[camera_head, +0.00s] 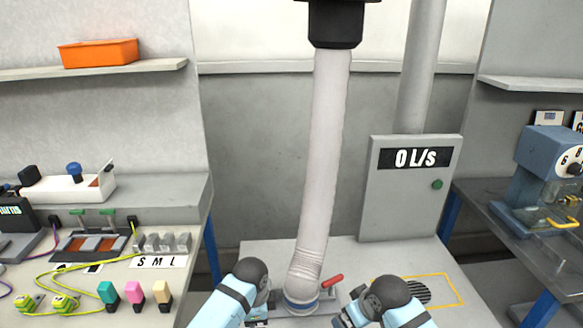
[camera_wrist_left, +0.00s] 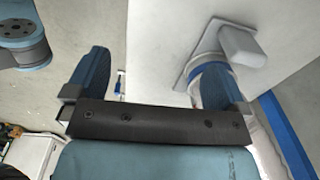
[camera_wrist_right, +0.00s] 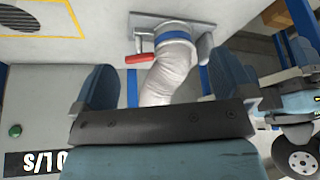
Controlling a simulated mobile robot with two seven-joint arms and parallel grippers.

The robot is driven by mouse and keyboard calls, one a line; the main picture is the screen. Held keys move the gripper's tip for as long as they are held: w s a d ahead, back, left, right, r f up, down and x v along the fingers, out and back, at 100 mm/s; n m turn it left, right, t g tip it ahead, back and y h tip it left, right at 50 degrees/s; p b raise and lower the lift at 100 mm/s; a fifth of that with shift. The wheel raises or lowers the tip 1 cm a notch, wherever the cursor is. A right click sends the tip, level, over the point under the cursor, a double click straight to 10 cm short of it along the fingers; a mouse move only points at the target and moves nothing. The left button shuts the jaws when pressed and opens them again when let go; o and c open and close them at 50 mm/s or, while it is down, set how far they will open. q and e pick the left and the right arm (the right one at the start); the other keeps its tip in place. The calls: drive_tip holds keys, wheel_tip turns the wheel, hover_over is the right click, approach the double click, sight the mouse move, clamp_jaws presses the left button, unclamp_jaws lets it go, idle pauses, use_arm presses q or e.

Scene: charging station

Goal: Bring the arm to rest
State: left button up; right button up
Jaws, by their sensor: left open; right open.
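My left gripper (camera_head: 258,316) is at the bottom of the head view, just left of the foot of a pale hose (camera_head: 325,150). In the left wrist view its blue fingers (camera_wrist_left: 152,82) stand apart with nothing held between them. My right gripper (camera_head: 348,314) is just right of the hose foot. In the right wrist view its fingers (camera_wrist_right: 165,88) are spread. The hose (camera_wrist_right: 168,78) shows beyond and between them, and I see no grip on it. In the head view the fingertips are partly hidden by my wrists.
The hose hangs from a black fitting (camera_head: 336,24) to a blue-ringed port (camera_head: 301,304) beside a red lever (camera_head: 333,281). A grey panel (camera_head: 416,205) reads "0 L/s". A cluttered bench stands left; a blue machine (camera_head: 548,170) stands on a dark table right.

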use_arm(q)
drive_tip(key=s+a+f+n+t+h, duration=0.25)
drive_tip(key=s+f+n, duration=0.2)
drive_tip(key=s, duration=0.35)
drive_tip(key=s+a+f+n+t+h, duration=0.1)
drive_tip(key=s+a+f+n+t, duration=0.25)
drive_tip(key=s+n, duration=0.4)
drive_tip(key=s+a+r+n+t, duration=0.25)
drive_tip(key=s+a+t, duration=0.2)
drive_tip(key=s, duration=0.55)
use_arm(e)
drive_tip(key=s+d+f+m+t, duration=0.25)
drive_tip(key=s+f, duration=0.25)
drive_tip(key=s, duration=0.6)
drive_tip(key=s+d+f+m+t, duration=0.1)
drive_tip(key=s+f+t, duration=0.35)
drive_tip(key=s, duration=0.65)
use_arm(q)
wheel_tip(320, 180, up, 14)
drive_tip(key=p, duration=1.6)
drive_tip(key=shift+a+r+m+y, duration=0.15)
drive_tip(key=shift+a+m+y, duration=0.2)
drive_tip(key=shift+a+m, duration=0.1)
use_arm(e)
wheel_tip(320, 180, up, 14)
drive_tip(key=d, duration=0.1)
drive_tip(key=shift+s+f+n+y, duration=0.15)
drive_tip(key=shift+s+n+y, duration=0.15)
drive_tip(key=shift+n+y, duration=0.15)
